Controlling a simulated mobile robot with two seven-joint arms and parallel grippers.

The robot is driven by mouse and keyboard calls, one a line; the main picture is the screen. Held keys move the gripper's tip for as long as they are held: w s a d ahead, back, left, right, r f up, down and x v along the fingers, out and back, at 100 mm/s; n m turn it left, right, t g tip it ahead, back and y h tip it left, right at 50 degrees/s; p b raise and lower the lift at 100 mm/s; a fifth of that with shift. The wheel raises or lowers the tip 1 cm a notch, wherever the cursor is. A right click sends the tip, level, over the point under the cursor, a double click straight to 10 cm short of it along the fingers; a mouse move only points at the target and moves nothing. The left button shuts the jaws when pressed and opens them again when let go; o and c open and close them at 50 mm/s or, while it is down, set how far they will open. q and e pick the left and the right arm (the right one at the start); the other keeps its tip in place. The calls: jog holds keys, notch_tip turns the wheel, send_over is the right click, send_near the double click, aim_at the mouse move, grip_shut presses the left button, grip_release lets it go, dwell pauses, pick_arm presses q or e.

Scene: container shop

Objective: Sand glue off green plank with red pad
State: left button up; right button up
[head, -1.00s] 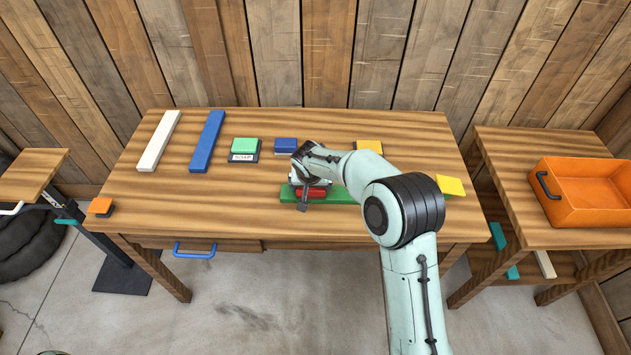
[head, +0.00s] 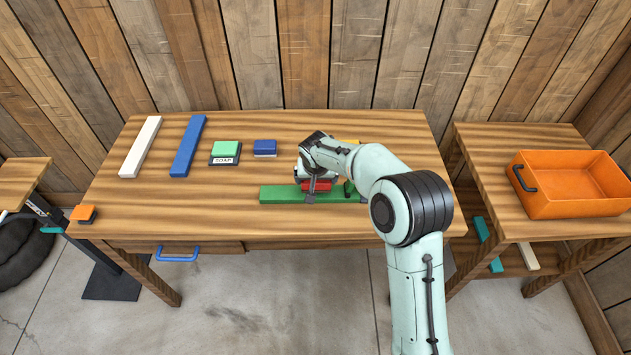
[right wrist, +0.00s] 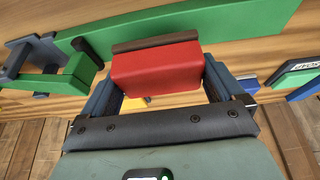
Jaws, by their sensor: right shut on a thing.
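The green plank (head: 280,195) lies flat along the front half of the workbench; its right part is hidden behind my right arm. My right gripper (head: 316,192) is over the plank, shut on the red pad (head: 317,185). In the right wrist view the red pad (right wrist: 155,73) sits between the two fingers, with a dark brown strip along its edge toward the green plank (right wrist: 215,22). The pad appears to be at the plank's surface; contact cannot be told for sure. No glue is visible on the bare part of the plank. My left gripper is not in view.
On the workbench (head: 150,205) are a white bar (head: 140,147), a blue bar (head: 188,146), a green soap block (head: 225,151) and a blue block (head: 265,148). An orange block (head: 83,213) is at the left corner. An orange crate (head: 570,190) stands on the right table.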

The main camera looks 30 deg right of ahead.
jog(key=shift+w+r, duration=0.1)
jog(key=shift+r, duration=0.55)
notch_tip(320, 180, up, 2)
jog(key=shift+d+r+p, duration=0.1)
jog(key=shift+r+p, duration=0.05)
jog(key=shift+p, duration=0.7)
jog(key=shift+r+p, duration=0.5)
jog(key=shift+r, duration=0.35)
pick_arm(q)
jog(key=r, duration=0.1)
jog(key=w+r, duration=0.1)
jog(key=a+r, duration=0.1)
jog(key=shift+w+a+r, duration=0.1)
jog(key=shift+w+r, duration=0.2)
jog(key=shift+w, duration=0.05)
pick_arm(e)
jog(key=shift+f, duration=0.1)
